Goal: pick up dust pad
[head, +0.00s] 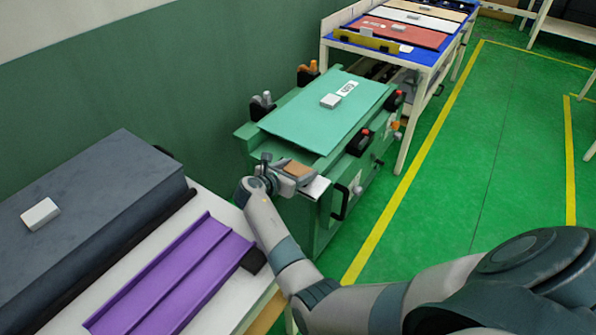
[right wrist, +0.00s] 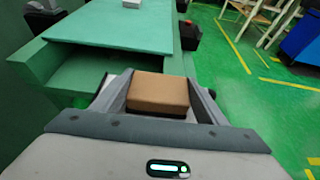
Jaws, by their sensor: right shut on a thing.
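A tan, block-shaped pad, which I take to be the dust pad (right wrist: 158,93), sits between the two grey fingers of my right gripper (right wrist: 160,100) in the right wrist view. In the head view the pad (head: 298,169) shows as a small tan patch at my right gripper (head: 300,175), by the near end of the green fixture table (head: 330,168). The gripper is shut on the pad. The fingers hide its sides, and I cannot tell whether its underside touches anything. My left gripper is not in view.
A teal panel (head: 310,122) lies on the fixture table among several clamps, with a pale block (head: 330,101) on it. A purple channel part (head: 175,270) and a dark grey box (head: 95,200) are at the left. Green floor (head: 470,190) is open at the right.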

